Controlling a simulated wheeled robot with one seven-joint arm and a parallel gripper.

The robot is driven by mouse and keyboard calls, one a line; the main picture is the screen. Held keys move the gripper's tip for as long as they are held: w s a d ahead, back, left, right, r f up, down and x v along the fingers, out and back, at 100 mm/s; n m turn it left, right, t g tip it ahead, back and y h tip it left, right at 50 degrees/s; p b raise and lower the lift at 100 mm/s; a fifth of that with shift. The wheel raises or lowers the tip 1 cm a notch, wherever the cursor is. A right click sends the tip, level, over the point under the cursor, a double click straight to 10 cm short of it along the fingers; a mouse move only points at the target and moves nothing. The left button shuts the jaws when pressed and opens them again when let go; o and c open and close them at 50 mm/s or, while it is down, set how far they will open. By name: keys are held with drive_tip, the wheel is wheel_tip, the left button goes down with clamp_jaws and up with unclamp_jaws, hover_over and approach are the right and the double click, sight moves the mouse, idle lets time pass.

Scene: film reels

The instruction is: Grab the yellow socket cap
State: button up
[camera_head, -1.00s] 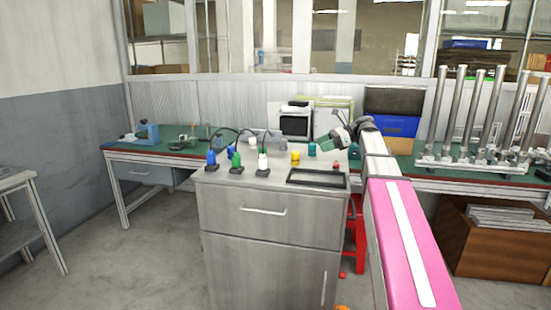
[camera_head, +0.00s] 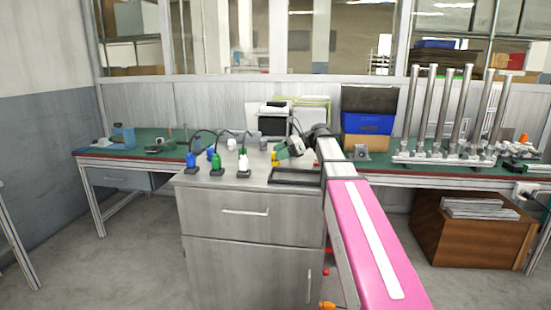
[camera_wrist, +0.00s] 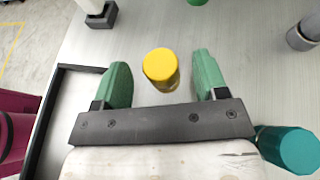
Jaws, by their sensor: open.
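The yellow socket cap (camera_wrist: 160,68) stands upright on the grey cabinet top, seen from above in the wrist view. It lies between and slightly beyond the green fingers of my gripper (camera_wrist: 159,80), with a gap on each side. The gripper is open and empty. In the head view the gripper (camera_head: 281,152) is low over the cabinet top, and a small part of the yellow cap (camera_head: 275,158) shows beside it, partly hidden.
A teal cylinder (camera_wrist: 288,148) stands close to the right of my gripper. A black-rimmed tray (camera_head: 296,184) lies at the cabinet's front right. Blue, green and white plugs (camera_head: 243,162) with cables stand at the left. A grey cylinder (camera_wrist: 303,36) stands at the right.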

drive_tip(key=shift+x, duration=0.95)
drive_tip(key=c, duration=1)
drive_tip(key=shift+r, duration=0.1)
